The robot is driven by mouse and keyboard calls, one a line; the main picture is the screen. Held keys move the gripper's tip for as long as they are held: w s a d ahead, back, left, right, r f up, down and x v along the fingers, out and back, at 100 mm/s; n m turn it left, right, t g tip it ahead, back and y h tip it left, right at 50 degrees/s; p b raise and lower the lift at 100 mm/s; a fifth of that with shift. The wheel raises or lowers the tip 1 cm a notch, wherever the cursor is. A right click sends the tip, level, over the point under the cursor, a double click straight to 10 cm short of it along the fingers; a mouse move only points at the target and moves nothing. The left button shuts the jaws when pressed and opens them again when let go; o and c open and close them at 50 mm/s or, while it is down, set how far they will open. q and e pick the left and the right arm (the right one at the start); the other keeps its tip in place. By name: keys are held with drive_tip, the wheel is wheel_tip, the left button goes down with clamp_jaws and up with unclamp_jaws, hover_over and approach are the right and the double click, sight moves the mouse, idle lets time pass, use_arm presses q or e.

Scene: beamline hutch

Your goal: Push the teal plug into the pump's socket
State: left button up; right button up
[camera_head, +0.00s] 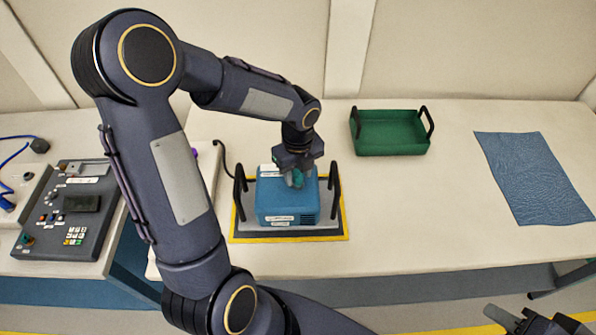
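The pump (288,205) is a blue box with pale labels, standing between two black upright handles on a grey pad with a yellow border. My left gripper (297,175) reaches down from above onto the pump's top. The teal plug (296,180) shows at its fingertips, and the fingers look closed on it. The plug is at or just over the pump's top face; the socket is hidden, so I cannot tell whether the plug is in it. My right gripper (528,322) is at the bottom right edge, partly cut off, away from the pump; its opening is unclear.
A green tray (390,134) with black handles stands behind and right of the pump. A blue cloth (533,177) lies at the right. A control panel (68,212) sits on the left bench. A black cable (227,160) curves left of the pump. The table's front right is clear.

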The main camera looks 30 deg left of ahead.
use_arm(q)
drive_tip(key=shift+o, duration=0.8)
drive_tip(key=shift+r, duration=0.1)
drive_tip(key=shift+r, duration=3.85)
drive_tip(key=s+d+r+n+t+h, duration=0.1)
drive_tip(key=s+d+r+n+t, duration=0.1)
drive_tip(key=s+n, duration=0.6)
drive_tip(key=s+d+r+n+t+h, duration=0.1)
drive_tip(key=s+n, duration=0.7)
drive_tip(key=n, duration=0.8)
drive_tip(key=shift+s+d+r+t+h, duration=0.3)
drive_tip(key=shift+r+t+h, duration=0.55)
drive_tip(key=shift+t, duration=0.35)
drive_tip(key=shift+s+d+n, duration=0.2)
drive_tip(key=shift+d+n, duration=0.05)
drive_tip(key=shift+n, duration=0.75)
